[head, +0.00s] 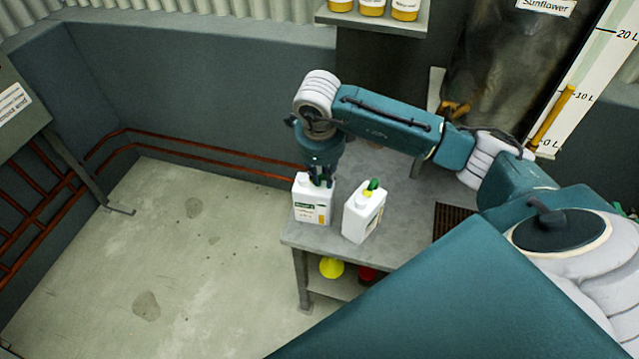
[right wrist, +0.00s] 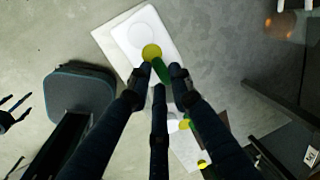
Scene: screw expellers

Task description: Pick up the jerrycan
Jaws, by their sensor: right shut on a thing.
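A white jerrycan (head: 312,205) with a printed label stands upright at the left edge of the grey table (head: 300,240). My right gripper (head: 321,182) comes down on its top and is shut on it. In the right wrist view the fingers (right wrist: 160,75) close around a green part beside a yellow disc on the white jerrycan (right wrist: 135,40). I cannot tell whether its base touches the table. A second white jerrycan (head: 362,212) with a green and yellow top stands just right of it. My left gripper (right wrist: 12,112) shows at the left edge of the wrist view, fingers spread.
A yellow funnel-like thing (head: 332,267) and a red one (head: 367,275) sit on the lower shelf. A dark grate (head: 455,222) lies in the tabletop. Yellow-labelled jars (head: 372,8) stand on a shelf above. The floor (head: 200,260) at left is clear.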

